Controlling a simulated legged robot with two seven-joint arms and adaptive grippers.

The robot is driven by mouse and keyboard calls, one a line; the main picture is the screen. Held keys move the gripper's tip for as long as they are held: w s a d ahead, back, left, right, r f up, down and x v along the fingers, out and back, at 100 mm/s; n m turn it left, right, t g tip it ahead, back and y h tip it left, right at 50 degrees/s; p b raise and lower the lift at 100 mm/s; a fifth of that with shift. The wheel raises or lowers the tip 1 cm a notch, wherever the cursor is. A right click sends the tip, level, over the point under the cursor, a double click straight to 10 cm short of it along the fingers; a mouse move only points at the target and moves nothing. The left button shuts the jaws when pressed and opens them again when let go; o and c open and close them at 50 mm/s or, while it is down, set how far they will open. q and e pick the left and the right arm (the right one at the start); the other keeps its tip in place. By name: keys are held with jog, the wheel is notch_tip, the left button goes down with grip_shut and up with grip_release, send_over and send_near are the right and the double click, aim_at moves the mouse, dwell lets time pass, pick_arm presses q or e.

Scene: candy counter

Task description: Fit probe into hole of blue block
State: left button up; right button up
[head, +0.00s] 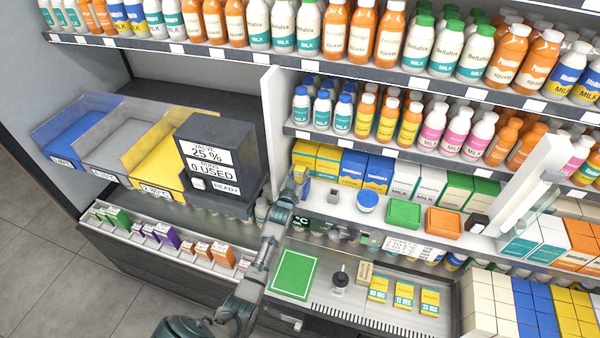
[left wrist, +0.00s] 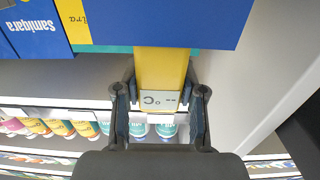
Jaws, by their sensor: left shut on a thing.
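My left gripper (head: 297,180) is at the left end of the white shelf, in front of the yellow cartons. In the left wrist view its two fingers (left wrist: 159,98) are shut on the sides of a yellow probe (left wrist: 160,68) with a grey "°C" display. I cannot tell whether the tip is in a hole. My right gripper is not in view.
Yellow cartons (head: 328,160) and blue cartons (head: 377,172) line the shelf back. A dark display box (head: 215,155) is to the left. A green board (head: 294,275) lies below.

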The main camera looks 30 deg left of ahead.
pick_arm(q)
jog(key=shift+f, duration=0.2)
jog(key=o, duration=1.2)
jog(key=shift+r, duration=0.1)
jog(key=v, duration=1.2)
